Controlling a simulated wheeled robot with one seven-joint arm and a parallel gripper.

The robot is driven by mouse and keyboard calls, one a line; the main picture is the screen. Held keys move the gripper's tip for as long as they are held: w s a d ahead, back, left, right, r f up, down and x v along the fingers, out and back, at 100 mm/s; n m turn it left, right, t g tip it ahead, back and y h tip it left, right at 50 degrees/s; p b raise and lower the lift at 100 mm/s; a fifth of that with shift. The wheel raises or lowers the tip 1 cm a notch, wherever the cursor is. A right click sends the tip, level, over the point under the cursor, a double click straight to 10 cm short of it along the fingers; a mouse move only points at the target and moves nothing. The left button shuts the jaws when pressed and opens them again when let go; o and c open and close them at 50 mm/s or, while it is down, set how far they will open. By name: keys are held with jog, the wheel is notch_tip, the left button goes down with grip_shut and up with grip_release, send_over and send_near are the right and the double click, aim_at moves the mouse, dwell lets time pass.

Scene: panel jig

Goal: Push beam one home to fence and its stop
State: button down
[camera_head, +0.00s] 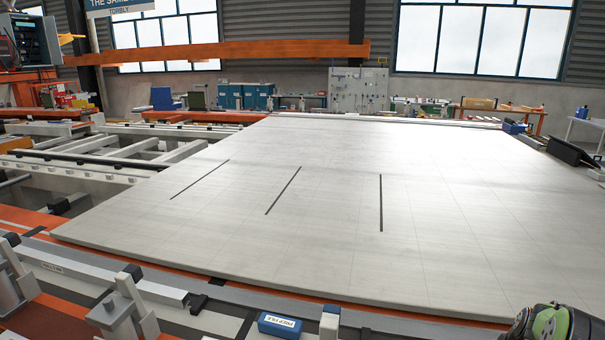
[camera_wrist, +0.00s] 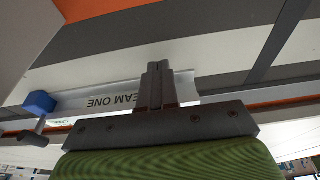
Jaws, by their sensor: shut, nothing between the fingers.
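Beam one, a pale bar with its name upside down on it, shows in the wrist view (camera_wrist: 110,101). My gripper (camera_wrist: 158,68) is shut and empty. Its dark fingers stand across the beam and hide part of it just beside the lettering. I cannot tell whether the fingers touch the beam. A blue-capped post (camera_wrist: 39,104) is at the beam's left end in the wrist view. In the head view my fingers are not visible; a green and dark part of my arm shows at the lower right corner. I cannot pick out the fence or the stop with certainty.
A large pale panel (camera_head: 440,230) with three dark slots fills the head view. Along its near side lie a grey rail (camera_head: 100,280) with a small label, upright metal clamps (camera_head: 122,310) and a blue labelled block (camera_head: 280,325). Open framework (camera_head: 110,150) lies at the left.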

jog(key=shift+w+d+r+p, duration=0.1)
jog(key=shift+w+d+p, duration=0.2)
jog(key=shift+w, duration=0.5)
jog(key=shift+w+d+f+p, duration=0.15)
jog(key=shift+w+p, duration=0.1)
jog(key=shift+w, duration=0.55)
jog(key=shift+w+d+r+p, duration=0.15)
jog(key=shift+w+d+p, duration=0.15)
jog(key=shift+w, duration=0.5)
dwell(0.4)
jog(key=shift+s+a, duration=0.15)
jog(key=shift+s, duration=0.2)
jog(key=shift+s+a+b, duration=0.15)
jog(key=shift+s+b, duration=0.25)
jog(key=shift+s, duration=0.15)
jog(key=w+p+v, duration=0.1)
jog(key=p+v, duration=0.4)
jog(key=v, duration=0.2)
jog(key=shift+w+d+r, duration=0.25)
jog(key=shift+r, duration=0.3)
